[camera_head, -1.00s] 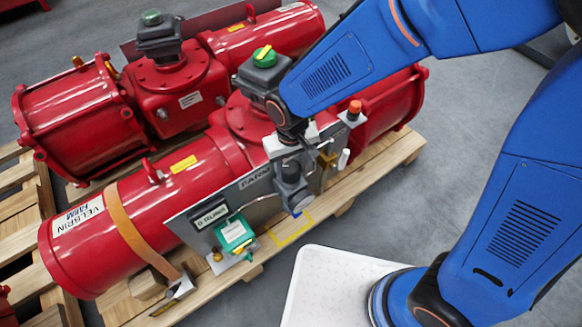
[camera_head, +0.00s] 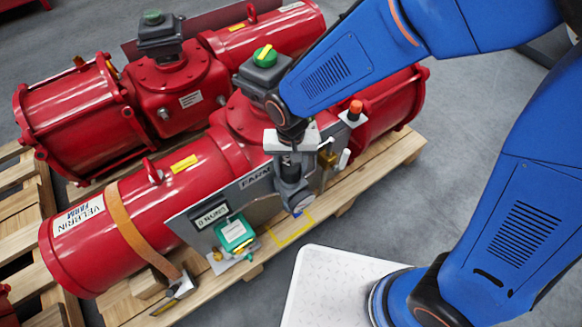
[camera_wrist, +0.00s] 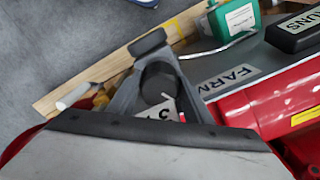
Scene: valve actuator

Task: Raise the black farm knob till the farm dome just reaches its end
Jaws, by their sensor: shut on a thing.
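The front red actuator bears a VELBRIN FARM label. The dome on it, green with a yellow bar (camera_head: 264,55), sits on a dark housing; I take it as the farm dome. Whether it is at its end cannot be told. The grey FARM panel (camera_head: 199,240) is on the actuator's near side; its FARM label also shows in the wrist view (camera_wrist: 229,81). My gripper (camera_head: 293,198) is at the panel's right part. In the wrist view my gripper (camera_wrist: 152,62) is shut on the black knob (camera_wrist: 158,82), whose contact faces are partly hidden.
A dark readout plate (camera_head: 211,215) and a green box (camera_head: 234,233) are left of my gripper. A red-capped post (camera_head: 355,108) stands close on the right. A second red actuator (camera_head: 75,105) lies behind. A wooden pallet (camera_head: 395,150) is underneath.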

